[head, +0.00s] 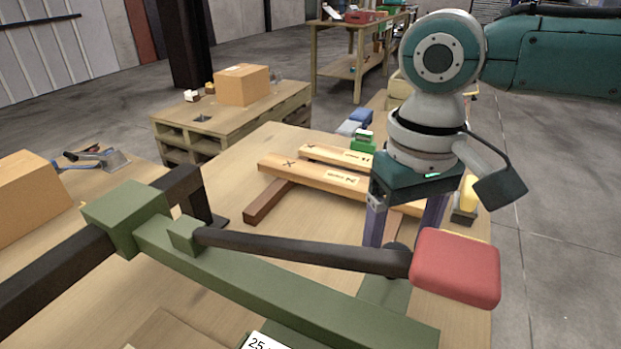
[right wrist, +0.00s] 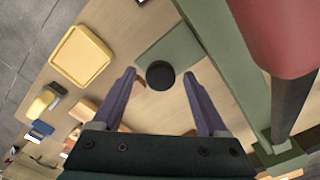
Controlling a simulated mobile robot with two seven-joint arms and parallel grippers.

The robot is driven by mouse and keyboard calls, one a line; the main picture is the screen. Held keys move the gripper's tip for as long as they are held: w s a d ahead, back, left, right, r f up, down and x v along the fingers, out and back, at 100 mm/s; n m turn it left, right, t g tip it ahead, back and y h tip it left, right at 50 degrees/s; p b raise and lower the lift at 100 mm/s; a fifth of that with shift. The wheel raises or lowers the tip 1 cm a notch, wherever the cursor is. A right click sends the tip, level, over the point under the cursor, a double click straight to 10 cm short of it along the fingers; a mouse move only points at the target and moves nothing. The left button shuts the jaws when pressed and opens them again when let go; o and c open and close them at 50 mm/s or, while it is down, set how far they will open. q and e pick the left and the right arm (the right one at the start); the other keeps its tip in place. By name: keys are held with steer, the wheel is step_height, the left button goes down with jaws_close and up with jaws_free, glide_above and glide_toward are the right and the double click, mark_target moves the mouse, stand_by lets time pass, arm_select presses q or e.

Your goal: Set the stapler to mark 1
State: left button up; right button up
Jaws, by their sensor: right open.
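A large green frame (head: 260,275) with a dark lever (head: 300,247) and a red pad (head: 455,267) stands across the front of the table. I cannot tell for sure that it is the stapler, and no mark reading 1 is legible. A green plate (right wrist: 178,52) under it carries a round black piece (right wrist: 160,75). My right gripper (head: 402,243) points down behind the lever. Its purple fingers are open, and in the right wrist view the black piece shows between the tips; contact cannot be told. My left gripper is not in view.
Wooden beams (head: 310,175) with crosses and labels lie beyond the frame. A small green item (head: 363,142) and a yellow-and-black item (head: 467,200) are near them. A yellow tray (right wrist: 58,60) lies left in the right wrist view. The tabletop (head: 225,185) left of the beams is clear.

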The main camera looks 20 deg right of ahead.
jaws_close()
stand_by(0.5)
stand_by(0.8)
